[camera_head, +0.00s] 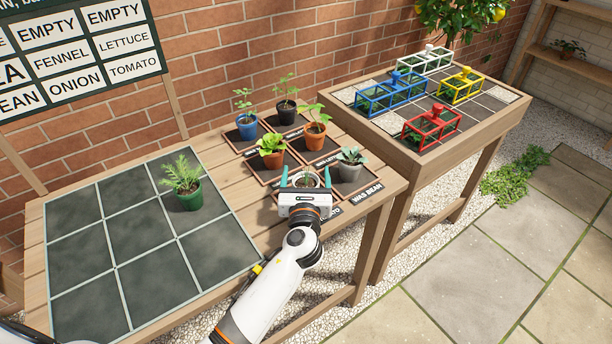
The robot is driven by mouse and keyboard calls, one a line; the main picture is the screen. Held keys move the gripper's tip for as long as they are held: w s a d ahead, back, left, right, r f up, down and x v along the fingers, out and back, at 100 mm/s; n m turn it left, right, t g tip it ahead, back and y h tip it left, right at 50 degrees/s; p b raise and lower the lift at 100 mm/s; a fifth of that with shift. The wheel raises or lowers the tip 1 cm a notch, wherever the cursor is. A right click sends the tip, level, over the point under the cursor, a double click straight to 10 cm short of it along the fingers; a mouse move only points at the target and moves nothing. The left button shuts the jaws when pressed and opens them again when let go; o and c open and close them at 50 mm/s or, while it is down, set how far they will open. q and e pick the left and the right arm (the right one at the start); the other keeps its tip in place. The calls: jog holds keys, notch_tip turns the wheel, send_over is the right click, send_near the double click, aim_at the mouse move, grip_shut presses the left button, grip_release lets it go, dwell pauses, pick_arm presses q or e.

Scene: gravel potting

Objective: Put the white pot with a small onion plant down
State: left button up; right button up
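The white pot (307,181) with a small green plant is between the two teal fingers of my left gripper (306,174). My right gripper is not in view.
A grey pot (350,170) stands close right of the white pot; orange pots (272,158) (315,135), a blue pot (247,131) and a black pot (286,115) stand behind. A green pot (190,196) is on the mostly clear tiled grid (110,245). Coloured frames stand on the right table (430,160).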

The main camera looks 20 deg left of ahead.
pick_arm(q)
jog(key=shift+r, duration=0.1)
jog(key=shift+s, duration=0.15)
jog(key=v, duration=1.1)
jog(key=shift+s+d+r, duration=0.1)
jog(key=shift+s+d, duration=0.05)
jog(key=shift+s, duration=0.2)
